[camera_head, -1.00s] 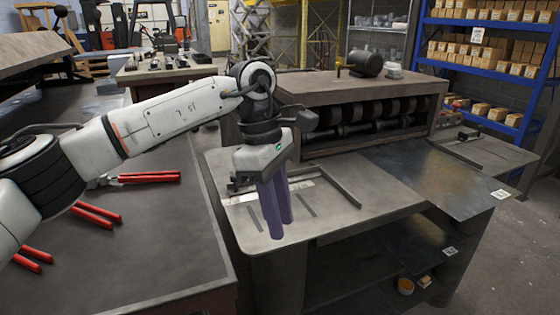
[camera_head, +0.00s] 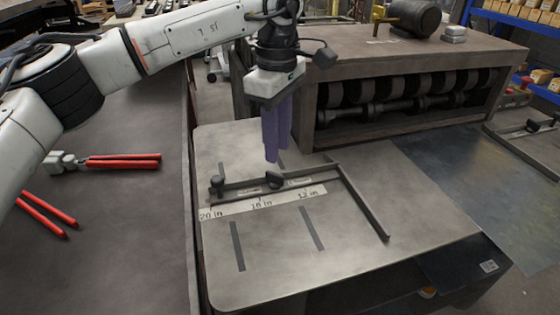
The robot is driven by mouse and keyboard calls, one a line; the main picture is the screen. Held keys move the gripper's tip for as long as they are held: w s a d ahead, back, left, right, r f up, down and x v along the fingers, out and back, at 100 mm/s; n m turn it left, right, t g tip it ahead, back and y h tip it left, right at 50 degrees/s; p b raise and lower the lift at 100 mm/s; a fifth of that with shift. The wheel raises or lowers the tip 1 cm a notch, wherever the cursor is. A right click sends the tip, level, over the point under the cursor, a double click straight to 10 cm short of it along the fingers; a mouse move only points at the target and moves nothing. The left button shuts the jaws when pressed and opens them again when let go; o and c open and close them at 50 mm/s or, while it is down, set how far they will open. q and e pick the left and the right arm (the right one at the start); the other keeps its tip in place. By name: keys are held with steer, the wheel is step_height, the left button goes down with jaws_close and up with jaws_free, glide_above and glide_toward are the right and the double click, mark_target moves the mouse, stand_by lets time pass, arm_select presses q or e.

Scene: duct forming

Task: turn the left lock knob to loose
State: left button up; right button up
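A dark gauge bar with a black knob (camera_head: 217,182) at its left end lies on the near metal table, behind a ruler strip marked 20 in, 16 in and 12 in. A second black knob (camera_head: 273,180) sits farther right along the bar. Which way either knob is turned is too small to tell. My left gripper (camera_head: 278,152) points down, its purple fingers above and just behind the second knob, apparently not touching it. The fingers overlap in this view, so their opening is unclear; nothing shows between them. My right gripper is out of view.
A roller machine (camera_head: 400,100) stands behind the table, with a motor (camera_head: 415,18) on top. An angled metal rail (camera_head: 362,205) borders the gauge on the right. Red-handled tools (camera_head: 122,161) lie on the left bench. The table's front (camera_head: 270,265) is clear.

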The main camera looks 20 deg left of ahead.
mark_target(278, 174)
arm_select(q)
step_height(278, 174, down, 7)
steer(key=shift+r, duration=0.2)
jaws_close()
